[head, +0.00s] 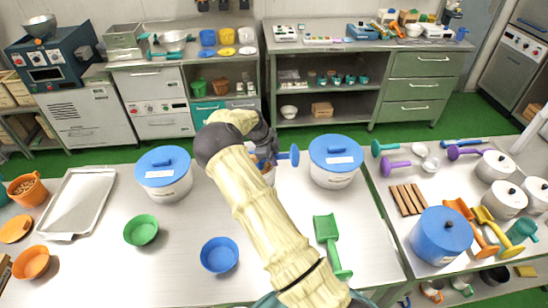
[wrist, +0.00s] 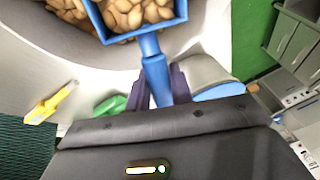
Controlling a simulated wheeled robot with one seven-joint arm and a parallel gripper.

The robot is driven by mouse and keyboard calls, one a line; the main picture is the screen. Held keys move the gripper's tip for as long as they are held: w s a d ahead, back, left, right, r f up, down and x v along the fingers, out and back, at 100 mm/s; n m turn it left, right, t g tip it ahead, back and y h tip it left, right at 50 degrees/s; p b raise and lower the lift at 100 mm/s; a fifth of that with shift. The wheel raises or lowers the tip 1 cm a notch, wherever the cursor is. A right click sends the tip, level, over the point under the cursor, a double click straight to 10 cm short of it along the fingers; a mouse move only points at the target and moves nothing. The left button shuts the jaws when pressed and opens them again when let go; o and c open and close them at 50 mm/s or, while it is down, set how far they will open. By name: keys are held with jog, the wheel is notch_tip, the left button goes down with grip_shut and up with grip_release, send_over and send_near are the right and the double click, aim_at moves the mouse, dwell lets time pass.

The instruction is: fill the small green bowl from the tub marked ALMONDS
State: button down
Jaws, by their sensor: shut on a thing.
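The green bowl (head: 141,231) stands on the left part of the near table and looks empty. My gripper (wrist: 157,88) is shut on the handle of a blue scoop (wrist: 152,62). The scoop's pan holds brown nuts (wrist: 130,14) and is at the top of the wrist view, above or in an open pale tub (wrist: 30,62) with more nuts. In the head view my arm hides most of that tub. Two white tubs with blue lids, one left (head: 165,178) and one right (head: 335,165), stand on the table. Their labels are too small to read.
A blue bowl (head: 220,255) stands right of the green bowl, and a green scoop (head: 328,242) lies right of my arm. A metal tray (head: 78,205) and orange containers are at the left. A side table at the right holds pots and scoops. Bare tabletop surrounds the green bowl.

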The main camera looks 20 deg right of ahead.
jog(key=shift+s+a+f+y, duration=0.2)
jog(key=shift+f+y, duration=0.05)
jog(key=shift+f, duration=0.3)
jog(key=shift+s+a+f+y, duration=0.2)
jog(key=shift+f+y, duration=0.05)
jog(key=shift+f, duration=0.25)
jog(key=shift+d+r+t+y+b, duration=0.5)
jog(key=shift+d+t+y, duration=0.1)
jog(key=shift+y, duration=0.3)
jog(key=shift+d+r+p, duration=0.25)
jog(key=shift+r+p, duration=0.35)
jog(key=shift+r, duration=0.25)
jog(key=shift+s+d+r+y+p, duration=0.15)
jog(key=shift+d+r+p, duration=0.1)
jog(key=shift+r, duration=0.35)
jog(key=shift+d+r+y+p, duration=0.15)
jog(key=shift+r+p, duration=0.05)
jog(key=shift+r, duration=0.35)
jog(key=shift+s+d+r+p, duration=0.15)
jog(key=shift+r+p, duration=0.55)
jog(key=shift+r, duration=0.7)
jog(key=shift+w+d+r+p, duration=0.15)
jog(key=shift+r+p, duration=0.5)
jog(key=shift+r, duration=0.7)
jog(key=shift+s, duration=0.1)
